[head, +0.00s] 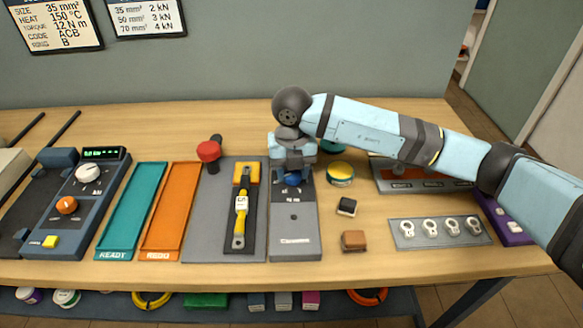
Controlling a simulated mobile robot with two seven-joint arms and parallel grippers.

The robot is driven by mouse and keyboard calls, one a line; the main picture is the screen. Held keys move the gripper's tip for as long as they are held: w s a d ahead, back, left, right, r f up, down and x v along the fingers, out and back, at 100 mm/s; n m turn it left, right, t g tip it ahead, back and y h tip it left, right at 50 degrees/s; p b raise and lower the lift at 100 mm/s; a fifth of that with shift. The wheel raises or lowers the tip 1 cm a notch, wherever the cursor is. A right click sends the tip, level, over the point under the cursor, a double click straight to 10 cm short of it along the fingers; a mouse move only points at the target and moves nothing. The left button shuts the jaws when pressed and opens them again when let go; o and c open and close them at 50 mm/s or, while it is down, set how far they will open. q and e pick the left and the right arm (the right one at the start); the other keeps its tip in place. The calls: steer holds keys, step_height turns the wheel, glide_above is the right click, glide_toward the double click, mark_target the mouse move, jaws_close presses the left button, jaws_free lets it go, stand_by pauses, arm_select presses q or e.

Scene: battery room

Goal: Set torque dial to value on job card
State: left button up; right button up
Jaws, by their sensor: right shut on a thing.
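The job card (58,22) on the back wall reads size 35 mm², heat 150 °C, torque 12 N m, code ACB, ring B. A blue dial (292,180) sits at the far end of a grey unit (294,222) in the middle of the bench. My right gripper (291,174) points down and is shut on this dial. The gripper hides much of the dial, and its scale is too small to read. My left gripper is not in view.
A yellow-handled tool (241,210) lies left of the grey unit, with a red knob (208,151) behind it. Orange (171,207) and teal (133,208) trays are further left. Right of the unit are a yellow-green tin (340,174), small blocks (353,240) and a ring plate (406,240).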

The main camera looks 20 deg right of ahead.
mark_target(293, 172)
steer(key=shift+m+p, duration=0.45)
steer(key=shift+m, duration=1.55)
steer(key=shift+d, duration=0.1)
steer(key=o, duration=0.9)
steer(key=shift+o, duration=0.2)
step_height(293, 172, up, 14)
steer(key=shift+p, duration=0.45)
steer(key=shift+f, duration=0.1)
